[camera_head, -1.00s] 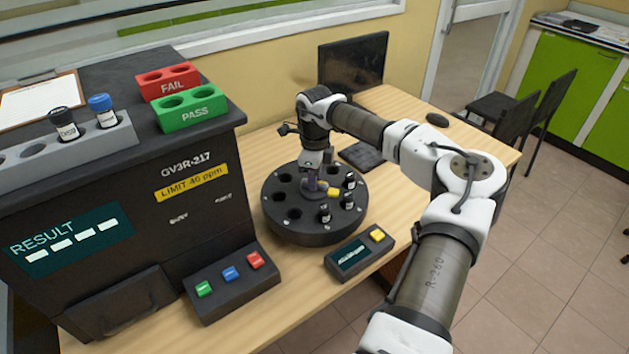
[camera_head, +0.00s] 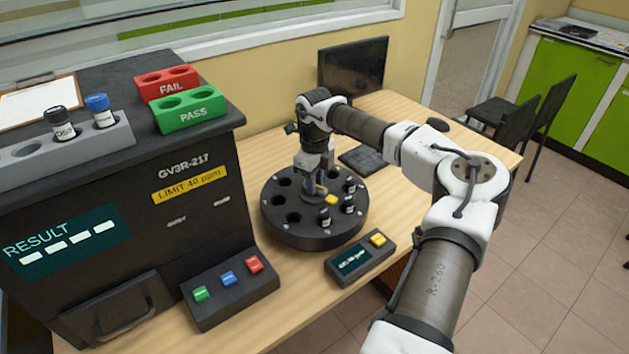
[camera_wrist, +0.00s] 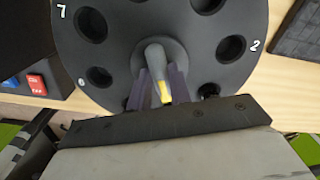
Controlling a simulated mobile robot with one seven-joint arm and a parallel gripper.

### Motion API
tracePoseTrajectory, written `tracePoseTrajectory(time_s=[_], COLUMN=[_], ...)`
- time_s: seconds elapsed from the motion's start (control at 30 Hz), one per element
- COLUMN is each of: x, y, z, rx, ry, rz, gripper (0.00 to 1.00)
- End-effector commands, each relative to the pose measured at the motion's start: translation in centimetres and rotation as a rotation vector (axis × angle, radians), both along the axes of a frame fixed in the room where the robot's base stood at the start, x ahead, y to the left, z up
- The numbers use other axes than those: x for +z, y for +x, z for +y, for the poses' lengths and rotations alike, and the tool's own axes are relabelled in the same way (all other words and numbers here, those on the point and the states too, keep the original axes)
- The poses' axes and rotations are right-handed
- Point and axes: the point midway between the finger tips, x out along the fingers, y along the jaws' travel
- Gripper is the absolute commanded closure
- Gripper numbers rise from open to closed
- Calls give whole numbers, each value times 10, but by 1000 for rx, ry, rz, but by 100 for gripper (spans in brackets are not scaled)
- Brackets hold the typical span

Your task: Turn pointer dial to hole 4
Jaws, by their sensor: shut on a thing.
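The dial is a black round disc (camera_head: 275,222) with a ring of holes, standing on the table; it also shows in the wrist view (camera_wrist: 115,55). Its grey pointer (camera_wrist: 154,56) has a yellow tip (camera_head: 331,198). My gripper (camera_wrist: 161,92) is shut on the pointer, its two purple-grey fingers on either side of it. In the head view my gripper (camera_head: 313,186) is over the disc's middle. Numbers 7 and 2 are readable in the wrist view; hole 4's number is not readable. Several dark-capped vials (camera_head: 324,217) sit in holes near the yellow tip.
A small display box (camera_head: 360,257) with a yellow button stands in front of the disc. The analyser (camera_head: 190,150) and its button panel (camera_head: 230,290) are at left. A keyboard (camera_head: 362,160) and monitor (camera_head: 352,65) are behind.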

Motion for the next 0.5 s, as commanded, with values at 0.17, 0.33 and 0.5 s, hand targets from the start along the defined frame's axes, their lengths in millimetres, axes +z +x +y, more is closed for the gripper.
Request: tracePoseTrajectory(time_s=[0.17, 0.33, 0.5], x=[0, 0, 1], y=[0, 0, 0], z=[-1, -1, 0], rx=[0, 0, 1], ry=[-2, -1, -1], rz=[0, 1, -1], gripper=[63, 58, 58])
